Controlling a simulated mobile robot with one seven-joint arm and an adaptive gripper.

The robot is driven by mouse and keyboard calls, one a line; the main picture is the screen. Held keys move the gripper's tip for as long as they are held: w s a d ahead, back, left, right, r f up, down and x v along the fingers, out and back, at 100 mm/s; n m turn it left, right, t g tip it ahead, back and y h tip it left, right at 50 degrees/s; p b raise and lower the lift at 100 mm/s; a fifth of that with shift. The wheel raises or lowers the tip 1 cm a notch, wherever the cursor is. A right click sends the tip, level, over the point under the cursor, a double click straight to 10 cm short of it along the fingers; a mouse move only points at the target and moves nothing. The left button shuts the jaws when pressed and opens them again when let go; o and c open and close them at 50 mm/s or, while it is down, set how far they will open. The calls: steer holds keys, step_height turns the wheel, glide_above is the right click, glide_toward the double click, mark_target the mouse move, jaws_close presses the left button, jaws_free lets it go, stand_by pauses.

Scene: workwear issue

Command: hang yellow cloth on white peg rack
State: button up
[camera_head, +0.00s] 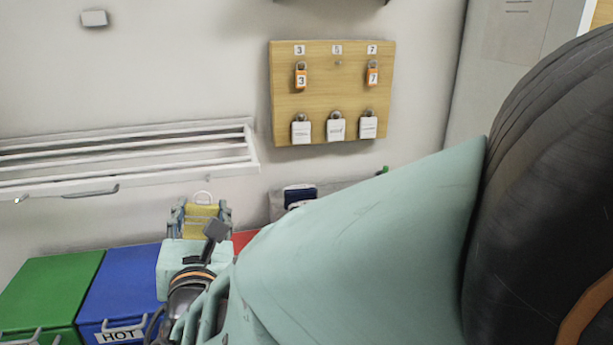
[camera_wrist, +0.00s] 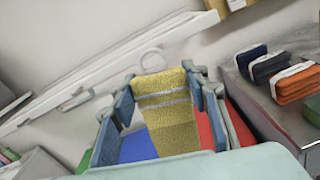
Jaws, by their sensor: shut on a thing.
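A yellow cloth (camera_wrist: 168,112) with pale stripes is held between the fingers of my gripper (camera_wrist: 160,78). A white loop (camera_wrist: 152,57) stands up from its top edge. In the head view, the cloth (camera_head: 201,220) shows between the fingertips of my gripper (camera_head: 202,208), below the rack. The white peg rack (camera_head: 215,177) is on the wall at left, slatted, with grey hooks along its front rail. One hook (camera_head: 92,192) is clear in the head view. In the wrist view, the rack (camera_wrist: 110,72) runs diagonally behind the cloth. The loop appears apart from any hook.
Green (camera_head: 45,290) and blue (camera_head: 120,285) lidded bins stand below the rack; a red one is partly hidden by my arm. Folded dark and orange cloths (camera_wrist: 298,82) lie on a grey surface at right. A wooden tag board (camera_head: 320,115) hangs right of the rack.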

steer(key=shift+f+x, duration=0.1)
steer(key=shift+x, duration=0.9)
steer(key=shift+f+x, duration=0.15)
steer(key=shift+x, duration=0.8)
steer(key=x, duration=0.2)
steer(key=b+x, duration=0.1)
steer(key=x, duration=0.2)
steer(key=shift+d+f, duration=0.2)
steer(key=shift+f, duration=0.05)
steer(key=shift+w+b, duration=0.15)
steer(key=shift+b, duration=0.25)
steer(key=c, duration=0.4)
steer(key=shift+w+d+f, duration=0.1)
steer(key=shift+d+f, duration=0.05)
steer(key=shift+f, duration=0.05)
steer(key=o, duration=1.6)
steer(key=shift+w+f, duration=0.2)
steer(key=shift+w, duration=0.2)
steer(key=shift+s+a+r, duration=0.15)
steer(key=shift+a, duration=0.1)
